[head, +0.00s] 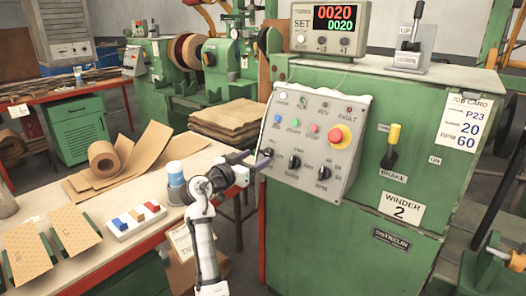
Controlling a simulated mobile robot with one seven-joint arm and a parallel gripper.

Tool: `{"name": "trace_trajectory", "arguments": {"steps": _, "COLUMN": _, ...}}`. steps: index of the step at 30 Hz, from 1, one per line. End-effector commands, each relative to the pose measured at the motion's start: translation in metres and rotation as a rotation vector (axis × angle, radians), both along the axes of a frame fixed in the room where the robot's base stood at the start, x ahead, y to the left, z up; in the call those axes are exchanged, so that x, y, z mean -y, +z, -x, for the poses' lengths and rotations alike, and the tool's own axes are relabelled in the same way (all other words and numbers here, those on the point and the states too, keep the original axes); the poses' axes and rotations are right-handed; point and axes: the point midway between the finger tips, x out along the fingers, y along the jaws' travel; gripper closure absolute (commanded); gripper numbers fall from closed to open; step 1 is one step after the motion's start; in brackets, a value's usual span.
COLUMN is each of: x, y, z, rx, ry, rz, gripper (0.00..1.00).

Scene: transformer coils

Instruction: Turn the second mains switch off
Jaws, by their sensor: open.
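A grey control panel (338,118) on the green machine labelled WINDER 2 (402,208) carries small black rotary switches. One black switch (294,162) is low in the middle and another (323,173) is to its right; their labels are too small to read surely. My gripper (262,160) is open at the panel's lower left edge, with its dark fingers close to the panel's face. The fingers hide what is behind them there, and I cannot tell whether they touch anything. I cannot tell which switch is the second mains switch or its setting.
A red-and-yellow stop button (340,135) sits at the panel's right. A yellow-knobbed brake lever (392,146) stands further right. A counter (330,29) is on top. The workbench (120,245) at left holds a brown paper roll (103,157) and a blue-capped container (175,176).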

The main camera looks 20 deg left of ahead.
Motion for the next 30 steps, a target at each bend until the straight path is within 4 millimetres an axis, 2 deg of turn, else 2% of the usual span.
{"name": "trace_trajectory", "arguments": {"steps": 3, "x": 0.008, "y": 0.002, "z": -0.020, "rx": -0.001, "ry": 0.000, "rz": 0.001, "gripper": 0.40}}
{"name": "trace_trajectory", "arguments": {"steps": 9, "x": 0.014, "y": 0.001, "z": -0.038, "rx": 0.000, "ry": 0.001, "rz": 0.000, "gripper": 0.40}}
{"name": "trace_trajectory", "arguments": {"steps": 20, "x": 0.015, "y": 0.000, "z": -0.042, "rx": 0.000, "ry": 0.002, "rz": 0.000, "gripper": 0.41}}
{"name": "trace_trajectory", "arguments": {"steps": 30, "x": 0.015, "y": 0.000, "z": -0.042, "rx": 0.000, "ry": 0.002, "rz": 0.000, "gripper": 0.85}}
